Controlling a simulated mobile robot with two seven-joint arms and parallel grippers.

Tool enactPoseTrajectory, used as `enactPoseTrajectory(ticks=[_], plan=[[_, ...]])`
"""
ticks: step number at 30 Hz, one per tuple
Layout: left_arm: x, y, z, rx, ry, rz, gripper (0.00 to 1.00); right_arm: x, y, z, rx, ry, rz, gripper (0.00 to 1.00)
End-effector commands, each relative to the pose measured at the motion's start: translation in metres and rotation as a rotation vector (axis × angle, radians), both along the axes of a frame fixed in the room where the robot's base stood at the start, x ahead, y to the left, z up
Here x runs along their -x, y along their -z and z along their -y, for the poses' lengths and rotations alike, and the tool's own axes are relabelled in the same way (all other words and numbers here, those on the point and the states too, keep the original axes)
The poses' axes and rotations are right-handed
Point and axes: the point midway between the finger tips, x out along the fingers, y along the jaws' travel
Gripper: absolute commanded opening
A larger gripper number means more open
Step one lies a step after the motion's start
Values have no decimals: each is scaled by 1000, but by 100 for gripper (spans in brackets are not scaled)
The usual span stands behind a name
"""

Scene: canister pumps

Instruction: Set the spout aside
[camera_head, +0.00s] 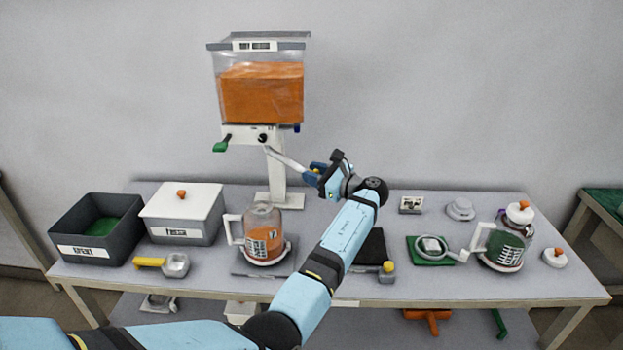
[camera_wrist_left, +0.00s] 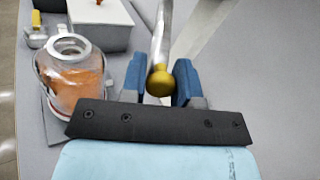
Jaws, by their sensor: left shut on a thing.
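The spout (camera_head: 287,159) is a thin silver tube. In the head view it slants down to the right from in front of the dispenser's post to my left gripper (camera_head: 316,175). In the left wrist view the spout (camera_wrist_left: 161,45) ends in a brass-coloured ball between the blue fingers of my left gripper (camera_wrist_left: 160,84), which is shut on it. The spout's far end lies close below the dispenser (camera_head: 261,92); I cannot tell whether it touches it. The dispenser holds orange material and stands on a white post (camera_head: 278,185). My right gripper is out of view.
Below the dispenser stands a jar (camera_head: 262,228) with orange contents. A dark bin (camera_head: 98,230), a white lidded box (camera_head: 183,213) and a yellow-handled scoop (camera_head: 165,264) are at left. A green-filled jar (camera_head: 503,247) and a green mat (camera_head: 432,257) are at right. The table's back right has some bare room.

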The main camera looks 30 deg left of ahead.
Motion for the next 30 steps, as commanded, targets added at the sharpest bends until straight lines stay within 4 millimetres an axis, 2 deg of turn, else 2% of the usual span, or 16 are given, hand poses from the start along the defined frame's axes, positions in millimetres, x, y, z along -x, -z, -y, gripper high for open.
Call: enactPoseTrajectory(ticks=[12, 13, 15, 16, 25, 30], plan=[[-3, -4, -2, -5, -3, 6, 0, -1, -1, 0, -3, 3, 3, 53], [-3, -5, -2, -5, -2, 7, 33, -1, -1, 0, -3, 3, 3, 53], [-3, -4, -2, -5, -3, 6, 49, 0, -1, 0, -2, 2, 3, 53], [-2, -4, -2, -4, -3, 6, 53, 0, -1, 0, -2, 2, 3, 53], [-2, -2, 1, -2, -5, 2, 53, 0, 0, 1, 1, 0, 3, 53], [0, -1, 20, -1, -3, 1, 53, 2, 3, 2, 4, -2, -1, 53]])
